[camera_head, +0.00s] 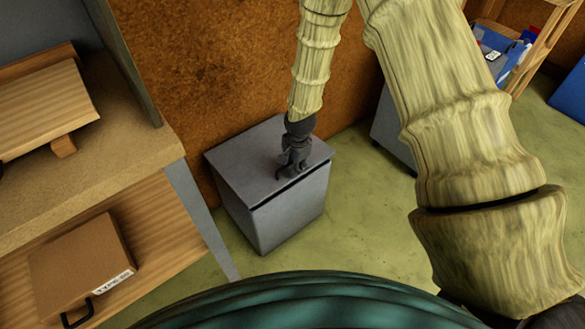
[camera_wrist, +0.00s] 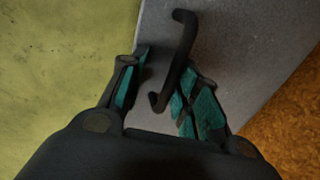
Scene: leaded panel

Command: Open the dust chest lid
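The dust chest (camera_head: 268,218) is a grey box on the floor against the brown wall. Its flat grey lid (camera_head: 240,165) lies down on the box, with a dark seam along the front edge. My gripper (camera_head: 287,172) is over the lid, near its front edge. In the wrist view the black bar handle (camera_wrist: 181,62) stands on the lid (camera_wrist: 255,50). My gripper's two teal-padded fingers (camera_wrist: 165,62) are spread on either side of the handle. The right finger is close to the handle or touching it; a gap shows to the left finger.
A wooden workbench (camera_head: 135,170) with a grey leg (camera_head: 200,220) stands close on the left. A brown case (camera_head: 80,258) lies on its lower shelf. Another grey cabinet (camera_head: 392,130) is behind my arm. Green floor (camera_head: 345,200) is clear right of the chest.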

